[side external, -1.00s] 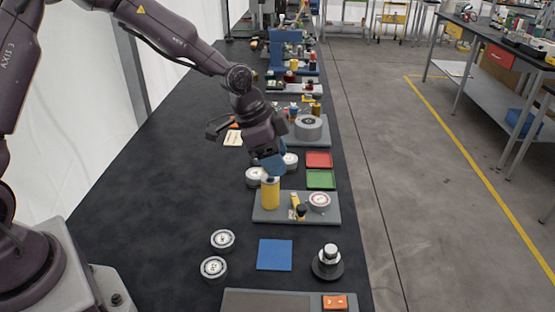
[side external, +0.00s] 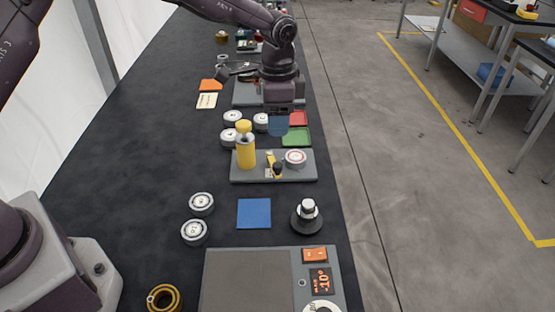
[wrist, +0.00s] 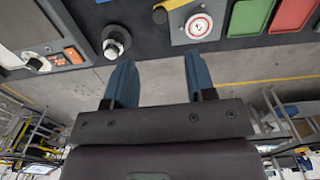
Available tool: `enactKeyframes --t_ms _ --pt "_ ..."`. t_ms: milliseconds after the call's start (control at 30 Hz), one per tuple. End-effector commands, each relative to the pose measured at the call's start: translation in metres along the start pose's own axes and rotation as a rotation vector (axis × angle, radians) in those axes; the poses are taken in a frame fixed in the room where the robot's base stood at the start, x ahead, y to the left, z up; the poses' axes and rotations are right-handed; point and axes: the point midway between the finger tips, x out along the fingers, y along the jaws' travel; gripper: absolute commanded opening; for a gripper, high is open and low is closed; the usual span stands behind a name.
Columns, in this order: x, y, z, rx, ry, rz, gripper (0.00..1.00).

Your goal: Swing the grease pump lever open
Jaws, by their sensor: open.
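The yellow pump cylinder (side external: 246,153) with a rounded yellow top stands upright at the left of a grey base plate (side external: 306,176) in the side view. The yellow lever (side external: 270,158) with a black end stands right of the cylinder on that plate, beside a round white gauge (side external: 295,157). My gripper (side external: 278,124) hangs above and behind the lever in the side view, apart from it. In the wrist view my gripper (wrist: 158,60) has its blue fingers wide apart with nothing between them. The lever (wrist: 170,5) shows only in part at the top edge there.
Green (side external: 296,137) and red (side external: 299,118) trays lie behind the plate, near white round gauges (side external: 232,118). A blue square (side external: 254,213), a black-based knob (side external: 307,215) and a grey scale (side external: 246,280) are in front. The black table's left side is mostly clear.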

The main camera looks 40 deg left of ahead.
Motion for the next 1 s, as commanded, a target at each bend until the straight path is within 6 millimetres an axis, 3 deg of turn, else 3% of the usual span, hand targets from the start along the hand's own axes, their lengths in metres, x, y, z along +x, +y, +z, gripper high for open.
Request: enactKeyframes --t_ms 300,500,700,1000 --pt "0.066 0.001 0.000 0.001 -0.002 0.002 0.50" --pt "0.099 0.000 0.000 0.001 0.000 0.000 0.50" --pt "0.114 0.000 0.000 0.001 0.003 -0.002 0.50" --pt "0.115 0.000 0.000 0.001 0.003 -0.002 0.50"
